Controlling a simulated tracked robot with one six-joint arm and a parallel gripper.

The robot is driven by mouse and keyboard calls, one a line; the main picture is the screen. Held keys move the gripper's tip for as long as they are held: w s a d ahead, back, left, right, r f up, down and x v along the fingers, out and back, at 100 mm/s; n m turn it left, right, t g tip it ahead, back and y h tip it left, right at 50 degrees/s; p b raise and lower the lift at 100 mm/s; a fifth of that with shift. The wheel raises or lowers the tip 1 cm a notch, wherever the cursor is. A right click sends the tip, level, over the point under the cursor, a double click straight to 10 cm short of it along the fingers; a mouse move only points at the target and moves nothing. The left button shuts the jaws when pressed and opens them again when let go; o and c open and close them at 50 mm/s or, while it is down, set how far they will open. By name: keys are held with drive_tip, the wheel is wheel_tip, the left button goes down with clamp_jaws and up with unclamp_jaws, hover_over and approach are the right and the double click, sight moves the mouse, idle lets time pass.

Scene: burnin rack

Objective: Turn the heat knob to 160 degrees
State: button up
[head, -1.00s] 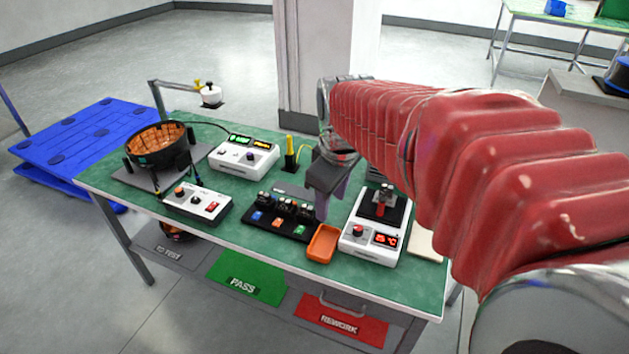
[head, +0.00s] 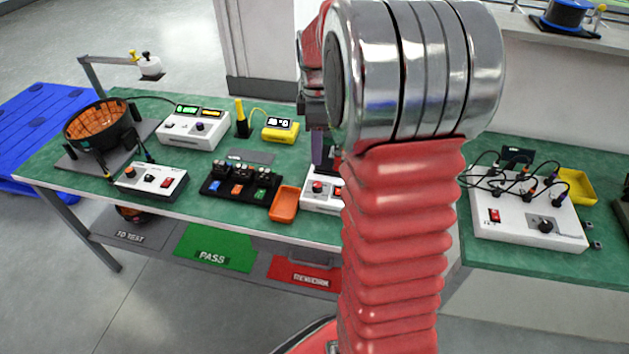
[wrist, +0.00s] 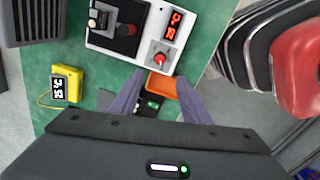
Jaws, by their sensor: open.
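The white heater unit (wrist: 100,38) stands on the green bench, with a dark plate, a red digital display (wrist: 174,25) and a red knob (wrist: 161,59). The display's digits are too small to read surely. In the head view the knob (head: 318,187) shows at the unit's front left, while my arm covers the unit's right part. My gripper (wrist: 158,82) is open and empty. In the wrist view the knob shows just beyond the gap between the fingertips, with no contact visible. In the head view my gripper (head: 319,150) hangs behind the knob.
An orange tray (head: 284,204) sits left of the heater unit, beside a black block (head: 240,186) with several coloured parts. A yellow meter (head: 281,130) stands behind. A white power unit (head: 530,220) with cables is on the right bench.

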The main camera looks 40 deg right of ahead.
sight(316, 185)
drive_tip(key=f, duration=1.3)
drive_tip(key=shift+w+d+f, duration=0.2)
drive_tip(key=shift+w+f, duration=0.05)
drive_tip(key=shift+f, duration=0.15)
drive_tip(key=shift+c, duration=0.6)
drive_tip(key=c, duration=0.9)
drive_tip(key=shift+a, duration=0.2)
drive_tip(key=shift+d, duration=0.1)
